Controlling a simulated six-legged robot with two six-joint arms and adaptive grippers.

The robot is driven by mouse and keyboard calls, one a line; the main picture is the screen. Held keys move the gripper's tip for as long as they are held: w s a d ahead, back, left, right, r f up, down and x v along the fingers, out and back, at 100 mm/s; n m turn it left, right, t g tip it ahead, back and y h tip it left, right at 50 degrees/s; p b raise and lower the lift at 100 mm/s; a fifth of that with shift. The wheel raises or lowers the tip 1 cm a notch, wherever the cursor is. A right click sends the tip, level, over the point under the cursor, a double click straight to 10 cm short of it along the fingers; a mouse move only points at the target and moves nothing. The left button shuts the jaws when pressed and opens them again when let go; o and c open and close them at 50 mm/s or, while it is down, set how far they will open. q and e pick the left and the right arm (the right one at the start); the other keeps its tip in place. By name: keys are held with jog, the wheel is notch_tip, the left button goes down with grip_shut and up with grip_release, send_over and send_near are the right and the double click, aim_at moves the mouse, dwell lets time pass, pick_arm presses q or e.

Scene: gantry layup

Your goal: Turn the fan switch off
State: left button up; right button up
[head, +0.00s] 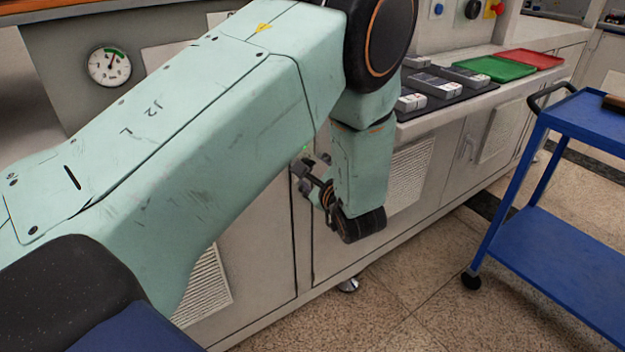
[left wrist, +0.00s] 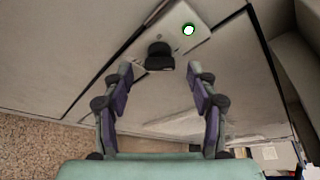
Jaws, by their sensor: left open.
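The fan switch (left wrist: 160,56) is a black knob on a pale plate (left wrist: 180,38), seen in the left wrist view. A lit green lamp (left wrist: 189,30) sits on the same plate beside it. My left gripper (left wrist: 160,74) is open, with one finger on each side of the knob's line. The knob shows between and just beyond the fingertips; I cannot tell whether they touch it. In the head view my left gripper (head: 311,176) is close to the cabinet front, by a small green light (head: 305,147), and my arm hides part of the panel. My right gripper is not in view.
The cabinet (head: 262,265) runs along the wall, with grey blocks (head: 436,85), a green tray (head: 495,68) and a red tray (head: 528,58) on top. A blue cart (head: 560,245) stands at the right. Tiled floor is clear between cart and cabinet. A dial gauge (head: 109,65) is at upper left.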

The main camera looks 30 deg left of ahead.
pick_arm(q)
jog(key=shift+b+x, duration=0.65)
jog(key=shift+x, duration=0.3)
jog(key=shift+c, duration=0.2)
jog(key=c, duration=1.1)
